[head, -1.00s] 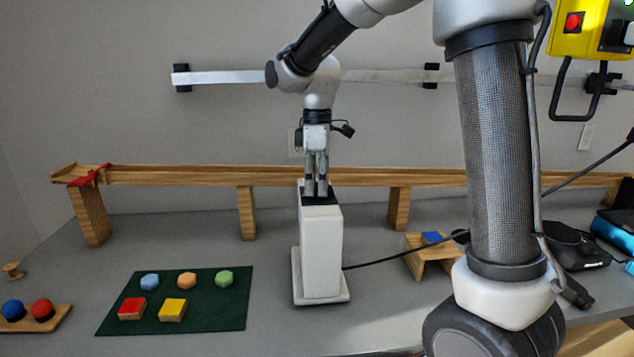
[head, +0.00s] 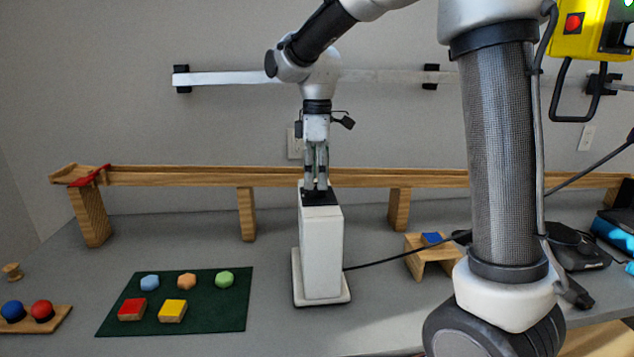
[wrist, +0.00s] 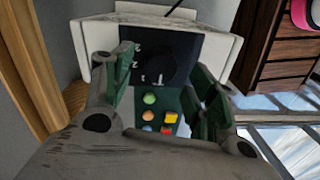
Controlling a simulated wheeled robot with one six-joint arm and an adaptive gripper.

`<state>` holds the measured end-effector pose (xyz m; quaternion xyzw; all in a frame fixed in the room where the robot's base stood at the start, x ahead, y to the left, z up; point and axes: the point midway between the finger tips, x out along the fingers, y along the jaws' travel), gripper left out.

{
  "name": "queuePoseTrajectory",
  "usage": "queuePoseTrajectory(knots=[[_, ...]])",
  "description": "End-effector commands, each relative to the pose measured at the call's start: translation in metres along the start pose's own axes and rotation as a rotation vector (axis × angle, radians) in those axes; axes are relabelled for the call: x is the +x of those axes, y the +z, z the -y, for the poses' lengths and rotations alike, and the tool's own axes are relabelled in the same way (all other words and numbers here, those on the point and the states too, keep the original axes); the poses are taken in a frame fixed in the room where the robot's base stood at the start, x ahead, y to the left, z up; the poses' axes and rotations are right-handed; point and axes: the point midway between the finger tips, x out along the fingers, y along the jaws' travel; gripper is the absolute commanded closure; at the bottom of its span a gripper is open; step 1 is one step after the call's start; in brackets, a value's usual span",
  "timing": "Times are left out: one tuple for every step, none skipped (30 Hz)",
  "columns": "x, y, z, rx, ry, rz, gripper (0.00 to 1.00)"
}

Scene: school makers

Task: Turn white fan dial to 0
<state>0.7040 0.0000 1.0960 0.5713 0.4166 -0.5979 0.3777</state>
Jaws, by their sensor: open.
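The white fan (head: 321,255) stands upright on the grey table, on a flat white base, with a dark panel on top. In the wrist view the black panel (wrist: 187,47) bears white digits along its left side and a dark round dial (wrist: 154,66). A white mark shows near the dial; I cannot tell for sure which number it points at. My gripper (head: 316,187) points straight down just over the fan's top. It is open and empty; in the wrist view its green-padded fingers (wrist: 168,80) stand on either side of the dial. Touch with the dial cannot be told.
A wooden rail (head: 210,176) on posts runs behind the fan. A green mat (head: 215,312) with coloured blocks lies to the left. A small wooden stand (head: 420,263) with a blue block is to the right, and a black cable runs from the fan past it.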

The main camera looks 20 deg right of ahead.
Motion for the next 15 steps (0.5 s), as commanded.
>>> queuePoseTrajectory(knots=[[-0.012,-0.001,-0.001,0.000,0.005,-0.004,0.42],[-0.019,0.000,-0.001,0.000,0.004,-0.003,0.42],[-0.029,-0.001,-0.001,0.000,0.005,-0.004,0.42],[-0.035,-0.001,-0.001,0.000,0.005,-0.004,0.42],[-0.042,-0.001,-0.001,0.000,0.004,-0.003,0.42],[-0.051,-0.001,-0.001,0.000,0.004,-0.003,0.42],[-0.058,0.000,-0.001,0.000,0.004,-0.003,0.42],[-0.064,0.000,-0.001,0.000,0.004,-0.003,0.42],[-0.071,-0.001,-0.001,0.000,0.004,-0.003,0.42],[-0.076,0.000,-0.001,0.000,0.003,-0.002,0.42],[-0.081,0.000,-0.001,0.000,0.004,-0.003,0.42],[-0.086,0.000,-0.001,0.000,0.003,-0.002,0.42],[-0.089,0.000,0.000,0.000,0.002,-0.002,0.42],[-0.092,0.000,-0.001,0.000,0.003,-0.002,0.42],[-0.095,0.000,0.000,0.000,0.002,-0.001,0.42]])
